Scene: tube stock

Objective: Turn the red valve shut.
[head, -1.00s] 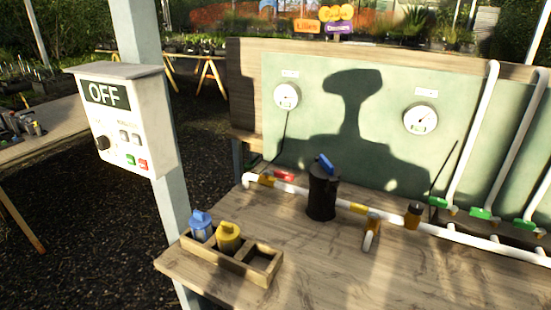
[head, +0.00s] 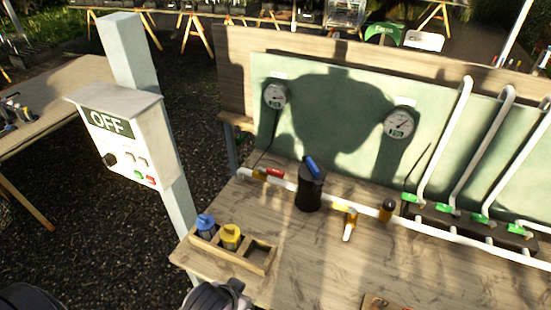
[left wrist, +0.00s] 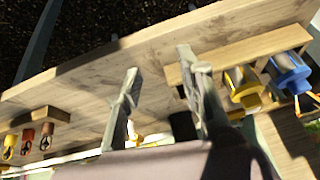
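The red valve handle (head: 275,173) sits on the white pipe (head: 340,204) near its left end, at the back of the wooden bench, beside a yellow fitting. It lies along the pipe. I cannot pick it out in the left wrist view. My left gripper (left wrist: 158,62) shows in the left wrist view with its two fingers apart and nothing between them, over the bench near the wooden tray. My right gripper is not in view.
A black canister with a blue handle (head: 310,186) stands right of the valve. A wooden tray (head: 262,262) with blue and yellow canisters lies at the front left. A post carries a control box reading OFF (head: 125,135). Two gauges (head: 400,122) hang behind. The bench middle is clear.

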